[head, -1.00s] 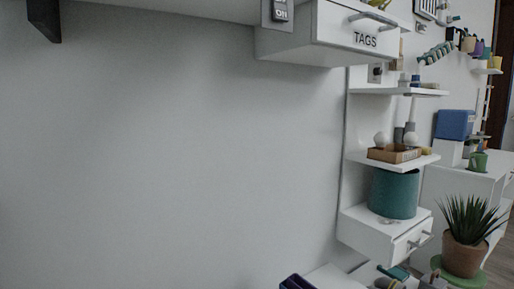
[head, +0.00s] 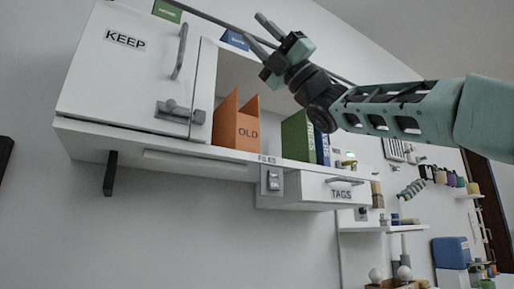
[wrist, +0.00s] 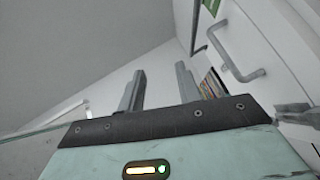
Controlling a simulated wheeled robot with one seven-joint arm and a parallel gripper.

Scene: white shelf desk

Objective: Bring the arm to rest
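My arm reaches in from the right in the head view, raised in front of the wall shelf unit (head: 150,146). My gripper (head: 262,34) is at the upper middle, pointing up and left, with its two fingers apart and nothing between them.
The KEEP cabinet door (head: 122,70) with its handle is left of the gripper. An orange OLD file holder (head: 236,128) and a green binder (head: 297,137) stand in the open compartment. The TAGS drawer (head: 335,190) hangs below. Small shelves (head: 385,229) are lower right.

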